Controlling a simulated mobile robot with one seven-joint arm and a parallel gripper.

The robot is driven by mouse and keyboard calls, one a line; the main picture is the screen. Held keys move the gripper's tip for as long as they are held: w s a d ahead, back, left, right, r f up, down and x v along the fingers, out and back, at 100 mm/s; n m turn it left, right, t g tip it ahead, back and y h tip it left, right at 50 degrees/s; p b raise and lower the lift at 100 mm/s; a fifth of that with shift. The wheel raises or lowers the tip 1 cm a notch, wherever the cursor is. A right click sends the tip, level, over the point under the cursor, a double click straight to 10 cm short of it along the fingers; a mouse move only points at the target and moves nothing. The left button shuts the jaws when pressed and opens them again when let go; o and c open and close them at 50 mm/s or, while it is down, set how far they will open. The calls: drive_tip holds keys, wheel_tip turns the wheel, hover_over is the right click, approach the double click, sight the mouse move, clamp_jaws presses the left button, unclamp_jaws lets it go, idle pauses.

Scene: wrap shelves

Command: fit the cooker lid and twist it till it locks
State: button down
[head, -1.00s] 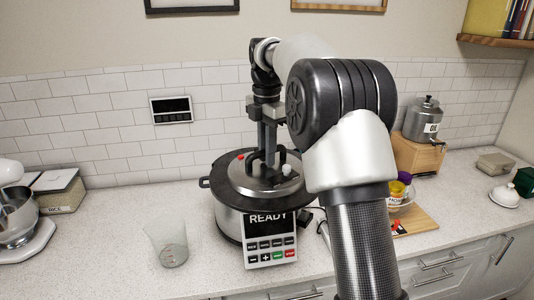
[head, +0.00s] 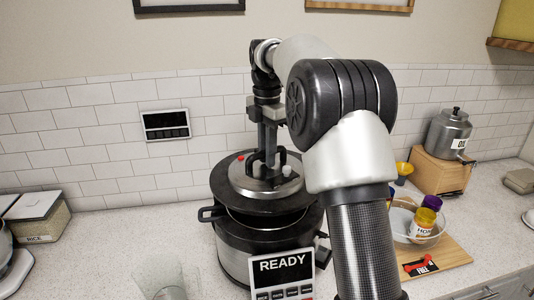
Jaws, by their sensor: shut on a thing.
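The cooker (head: 232,262) is a round steel pot with a black rim and side handle, and its front panel (head: 283,265) reads READY. The lid (head: 245,182) is a steel disc with a black rim, a red button and a light knob. It is above the cooker, set toward the back, with a gap showing between it and the pot's front rim. My gripper (head: 268,152) points down and is shut on the lid's dark top handle. The lid's right edge is partly hidden by my arm, and its back contact with the pot cannot be seen.
A clear measuring cup (head: 163,285) stands at the front left. A rice box (head: 38,215) is at the left. A glass bowl with jars (head: 418,228) sits on a wooden board (head: 450,254) at the right. A steel canister (head: 450,132) stands on a wooden box behind.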

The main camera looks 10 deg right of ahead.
drive_tip(key=shift+f+b, duration=1.7)
drive_tip(key=shift+f, duration=0.6)
drive_tip(key=shift+r+p, duration=0.1)
drive_tip(key=shift+p, duration=0.55)
drive_tip(key=shift+f, duration=1.1)
idle(1.9)
drive_tip(key=shift+m+p, duration=0.3)
drive_tip(key=shift+p, duration=0.2)
drive_tip(key=shift+m+p, duration=0.7)
drive_tip(key=shift+m, duration=0.5)
drive_tip(key=m, duration=0.4)
drive_tip(key=c, duration=1.6)
unclamp_jaws()
drive_tip(key=shift+f, duration=0.1)
